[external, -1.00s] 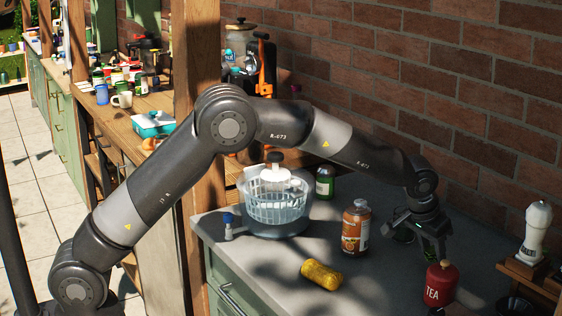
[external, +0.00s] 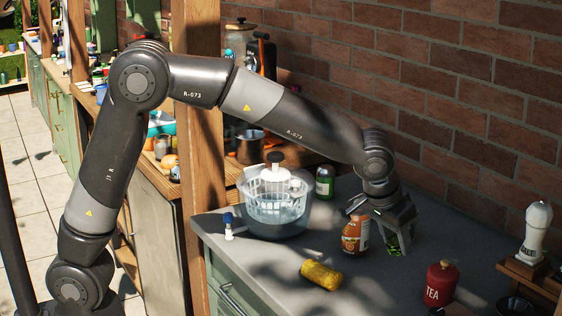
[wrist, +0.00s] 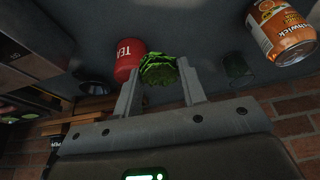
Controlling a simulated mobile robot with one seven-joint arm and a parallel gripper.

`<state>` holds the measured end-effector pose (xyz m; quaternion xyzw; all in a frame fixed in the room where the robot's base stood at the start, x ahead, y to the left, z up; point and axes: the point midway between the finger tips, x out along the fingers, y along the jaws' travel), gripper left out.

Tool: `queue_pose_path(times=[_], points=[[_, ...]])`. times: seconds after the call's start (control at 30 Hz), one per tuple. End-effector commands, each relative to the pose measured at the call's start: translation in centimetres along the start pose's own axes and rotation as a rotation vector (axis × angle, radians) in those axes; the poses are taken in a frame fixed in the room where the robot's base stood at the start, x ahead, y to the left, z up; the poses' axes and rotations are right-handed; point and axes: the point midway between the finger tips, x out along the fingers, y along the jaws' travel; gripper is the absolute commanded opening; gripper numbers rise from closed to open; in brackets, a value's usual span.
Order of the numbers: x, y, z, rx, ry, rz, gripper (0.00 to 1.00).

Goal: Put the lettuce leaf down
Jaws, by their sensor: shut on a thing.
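The green lettuce leaf (wrist: 158,70) is between the fingertips of my gripper (wrist: 157,80) in the wrist view, and the gripper is shut on it. In the external view my gripper (external: 396,247) points down at the right part of the grey counter (external: 380,285). A little of the leaf (external: 394,243) shows between its fingers. Whether the leaf touches the counter I cannot tell.
An orange-labelled jar (external: 355,233) stands close left of my gripper. A red tea tin (external: 440,283) stands to the front right. A yellow can (external: 321,275) lies on its side, and a salad spinner (external: 277,208) stands farther left. Open counter lies between can and tin.

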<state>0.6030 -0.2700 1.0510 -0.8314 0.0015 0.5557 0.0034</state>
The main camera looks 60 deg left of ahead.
Motion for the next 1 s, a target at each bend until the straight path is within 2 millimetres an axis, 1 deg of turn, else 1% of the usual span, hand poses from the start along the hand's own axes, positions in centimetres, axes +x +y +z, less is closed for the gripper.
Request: queue_pose_path(times=[0.03, 0.1, 0.17, 0.23, 0.37, 0.5, 0.7, 0.87, 1.0], points=[[-0.4, 0.0, 1.0, 0.001, 0.0, 0.001, 0.17], [-0.8, 0.0, 1.8, -0.001, 0.0, 0.001, 0.17], [-0.8, -0.1, 2.3, -0.002, -0.001, 0.0, 0.17], [-0.4, -0.5, 2.3, -0.004, -0.001, -0.001, 0.17], [1.6, -2.1, 1.4, -0.008, -0.002, -0.003, 0.17], [4.4, -4.4, -0.1, -0.009, -0.004, -0.003, 0.17], [7.6, -7.0, -1.8, -0.007, -0.002, -0.001, 0.17], [8.7, -7.9, -2.5, -0.003, -0.001, 0.0, 0.17], [9.6, -8.0, -2.2, -0.002, -0.001, 0.0, 0.17]])
